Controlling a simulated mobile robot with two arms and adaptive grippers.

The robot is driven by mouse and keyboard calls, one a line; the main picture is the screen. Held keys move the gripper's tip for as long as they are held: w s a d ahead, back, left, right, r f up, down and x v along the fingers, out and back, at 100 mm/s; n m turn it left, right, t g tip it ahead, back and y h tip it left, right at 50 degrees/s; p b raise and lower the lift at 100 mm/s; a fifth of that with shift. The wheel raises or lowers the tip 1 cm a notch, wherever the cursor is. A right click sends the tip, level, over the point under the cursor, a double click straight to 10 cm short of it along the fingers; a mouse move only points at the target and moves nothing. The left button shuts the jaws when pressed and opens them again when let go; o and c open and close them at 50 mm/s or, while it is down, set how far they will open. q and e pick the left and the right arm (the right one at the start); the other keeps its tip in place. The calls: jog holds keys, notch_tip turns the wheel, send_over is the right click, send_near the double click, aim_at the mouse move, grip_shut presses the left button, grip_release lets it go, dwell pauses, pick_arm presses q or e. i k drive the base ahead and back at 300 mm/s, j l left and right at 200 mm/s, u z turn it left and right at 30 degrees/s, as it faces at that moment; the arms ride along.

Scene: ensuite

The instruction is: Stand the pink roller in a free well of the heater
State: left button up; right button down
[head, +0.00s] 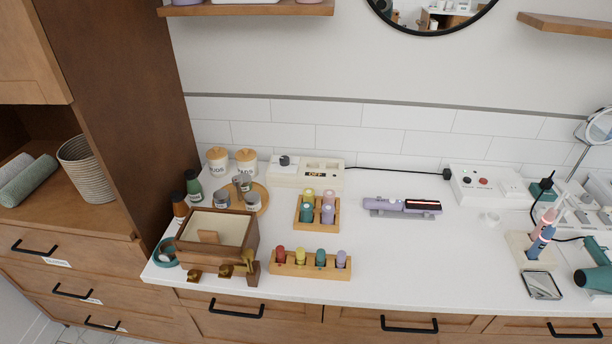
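The heater (284,178) looks to be the long cream-white box against the tiled wall, with a dark knob and a few dark openings in its top. Its wells are too small to tell which are free. A second wooden tray (303,226) holds several upright rollers, yellow, teal and lavender to pinkish. I cannot tell for sure which piece is the pink roller. Neither gripper is in view.
An open wooden box (218,237) stands at the left, near jars and a round tray. A lavender straightener (400,206) lies on its stand mid-counter. A black cable (395,169) runs along the wall. The front middle counter is clear.

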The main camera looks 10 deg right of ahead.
aim_at(315, 173)
jog(key=i+j+z, duration=0.1)
jog(key=j, duration=0.25)
jog(key=i+j+z, duration=0.1)
jog(key=j, duration=0.3)
jog(key=i+j+z, duration=0.15)
jog(key=j, duration=0.25)
jog(key=i, duration=0.05)
